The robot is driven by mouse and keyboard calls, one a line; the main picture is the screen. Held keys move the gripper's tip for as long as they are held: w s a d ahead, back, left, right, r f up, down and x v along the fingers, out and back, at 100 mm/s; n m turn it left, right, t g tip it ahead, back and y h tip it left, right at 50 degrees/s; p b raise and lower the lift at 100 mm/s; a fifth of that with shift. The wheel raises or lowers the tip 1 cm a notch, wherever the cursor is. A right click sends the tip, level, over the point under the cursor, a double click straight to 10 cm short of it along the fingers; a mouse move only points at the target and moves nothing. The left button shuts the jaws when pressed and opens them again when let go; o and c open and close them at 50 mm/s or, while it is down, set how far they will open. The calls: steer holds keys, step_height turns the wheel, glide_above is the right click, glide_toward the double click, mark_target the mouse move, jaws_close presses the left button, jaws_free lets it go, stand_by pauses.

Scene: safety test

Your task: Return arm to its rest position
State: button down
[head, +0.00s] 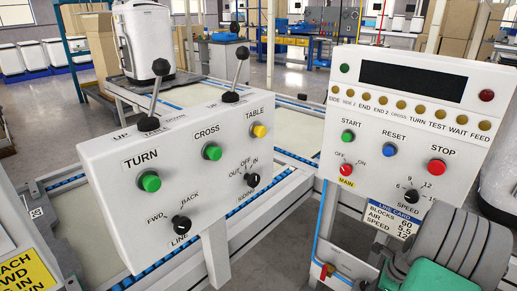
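A grey ribbed, rounded shape (455,245) with a green part (440,276) fills the bottom right corner of the head view. I cannot tell whether it is part of my arm. No gripper fingertips can be made out, so my gripper is not in view.
A left control box (190,165) has TURN, CROSS and TABLE buttons, knobs and two levers. A right control panel (405,140) has START, RESET and STOP buttons; the grey shape overlaps its lower right. A conveyor (290,190) runs behind them. A white machine (143,42) stands behind the left box.

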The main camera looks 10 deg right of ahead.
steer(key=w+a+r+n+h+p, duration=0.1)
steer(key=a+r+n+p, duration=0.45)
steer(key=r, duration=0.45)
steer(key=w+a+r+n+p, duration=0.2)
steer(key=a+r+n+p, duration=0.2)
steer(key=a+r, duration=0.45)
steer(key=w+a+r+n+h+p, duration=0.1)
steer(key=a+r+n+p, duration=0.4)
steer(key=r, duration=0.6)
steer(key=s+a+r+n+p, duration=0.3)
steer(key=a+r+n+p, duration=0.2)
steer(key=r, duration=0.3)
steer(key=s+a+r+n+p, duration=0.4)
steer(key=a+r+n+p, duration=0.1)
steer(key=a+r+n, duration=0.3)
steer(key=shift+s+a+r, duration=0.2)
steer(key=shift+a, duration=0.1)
